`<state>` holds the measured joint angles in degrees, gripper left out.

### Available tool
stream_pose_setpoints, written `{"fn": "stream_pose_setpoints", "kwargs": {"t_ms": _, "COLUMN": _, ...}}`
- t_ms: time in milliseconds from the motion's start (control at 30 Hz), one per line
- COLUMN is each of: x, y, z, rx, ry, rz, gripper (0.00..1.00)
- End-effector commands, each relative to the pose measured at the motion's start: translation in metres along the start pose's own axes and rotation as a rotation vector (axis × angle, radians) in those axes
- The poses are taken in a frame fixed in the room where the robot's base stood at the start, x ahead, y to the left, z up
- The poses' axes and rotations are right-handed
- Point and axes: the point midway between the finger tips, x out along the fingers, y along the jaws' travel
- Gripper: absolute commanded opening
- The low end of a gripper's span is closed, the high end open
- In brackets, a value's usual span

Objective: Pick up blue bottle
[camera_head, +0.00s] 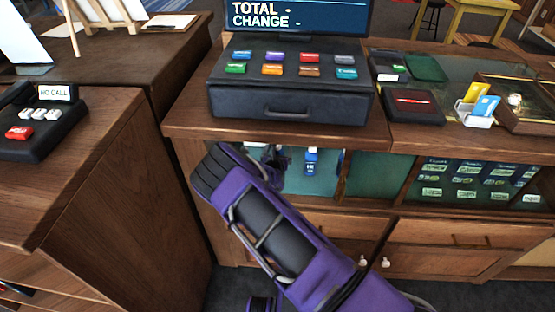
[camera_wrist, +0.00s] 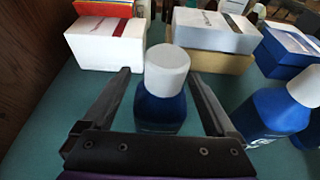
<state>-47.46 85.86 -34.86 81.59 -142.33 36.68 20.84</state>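A blue bottle (camera_wrist: 160,108) with a white cap stands upright on a teal shelf surface (camera_wrist: 50,140). In the wrist view my gripper (camera_wrist: 160,76) is open, with one dark finger on each side of this bottle. Narrow gaps show between the fingers and the bottle, and the palm hides its lower part. A second blue bottle (camera_wrist: 272,116), also white-capped, is outside the right finger. In the head view, one blue bottle (camera_head: 311,162) shows in the counter's open shelf, right of my gripper. My arm partly covers that shelf there.
Behind the bottles are a white box (camera_wrist: 105,45), stacked boxes (camera_wrist: 215,32) and a blue box (camera_wrist: 290,52). A wooden wall (camera_wrist: 35,60) bounds the left side. The wooden counter top (camera_head: 190,122) overhangs the shelf and carries a cash register (camera_head: 290,102).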

Motion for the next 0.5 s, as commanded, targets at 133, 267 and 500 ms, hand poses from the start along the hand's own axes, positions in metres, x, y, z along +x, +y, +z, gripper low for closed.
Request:
{"fn": "stream_pose_setpoints", "kwargs": {"t_ms": 133, "x": -0.0002, "y": 0.0, "z": 0.0, "rx": 0.0, "ry": 0.0, "rz": 0.0, "gripper": 0.67}}
{"fn": "stream_pose_setpoints", "kwargs": {"t_ms": 267, "x": -0.0003, "y": 0.0, "z": -0.0001, "rx": 0.0, "ry": 0.0, "rz": 0.0, "gripper": 0.43}}
{"fn": "stream_pose_setpoints", "kwargs": {"t_ms": 500, "x": -0.0004, "y": 0.0001, "z": -0.0001, "rx": 0.0, "ry": 0.0, "rz": 0.0, "gripper": 0.0}}
